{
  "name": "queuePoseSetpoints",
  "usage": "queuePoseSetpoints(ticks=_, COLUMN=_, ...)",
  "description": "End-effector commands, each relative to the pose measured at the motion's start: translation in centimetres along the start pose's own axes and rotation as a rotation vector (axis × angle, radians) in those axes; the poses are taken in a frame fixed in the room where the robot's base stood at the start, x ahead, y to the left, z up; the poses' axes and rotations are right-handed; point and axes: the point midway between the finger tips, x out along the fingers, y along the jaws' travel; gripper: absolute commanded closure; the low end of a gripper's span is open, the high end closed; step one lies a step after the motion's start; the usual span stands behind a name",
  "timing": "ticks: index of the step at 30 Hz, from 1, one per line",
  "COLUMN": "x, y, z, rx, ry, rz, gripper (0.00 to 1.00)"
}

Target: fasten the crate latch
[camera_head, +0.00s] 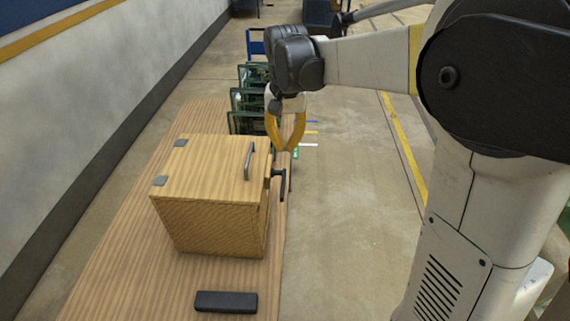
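The wooden crate (205,215) stands on the wooden bench, its lid (205,165) down or nearly down. Two grey hinges are on the lid's left edge and a grey handle (249,160) is near its right edge. A dark latch (282,186) shows at the crate's right side, with an arm hanging down. I cannot tell whether it is engaged. My gripper (285,149) has yellow fingers pointing down, just above and behind the latch in the picture. The fingertips come together with nothing seen between them. It appears apart from the latch.
A dark block (226,302) lies on the bench (130,240) in front of the crate. Green boards in a rack (247,100) stand behind the crate. A wall runs along the left. The floor (345,220) right of the bench is clear.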

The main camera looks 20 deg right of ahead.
Motion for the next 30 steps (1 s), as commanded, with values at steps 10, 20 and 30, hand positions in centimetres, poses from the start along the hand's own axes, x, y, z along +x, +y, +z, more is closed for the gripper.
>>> queuePoseSetpoints(ticks=10, x=6.8, y=0.0, z=0.0, rx=0.0, ry=0.0, rz=0.0, gripper=1.0)
queuePoseSetpoints(ticks=20, x=12.3, y=0.0, z=0.0, rx=0.0, ry=0.0, rz=0.0, gripper=1.0)
queuePoseSetpoints(ticks=30, x=13.3, y=0.0, z=0.0, rx=0.0, ry=0.0, rz=0.0, gripper=1.0)
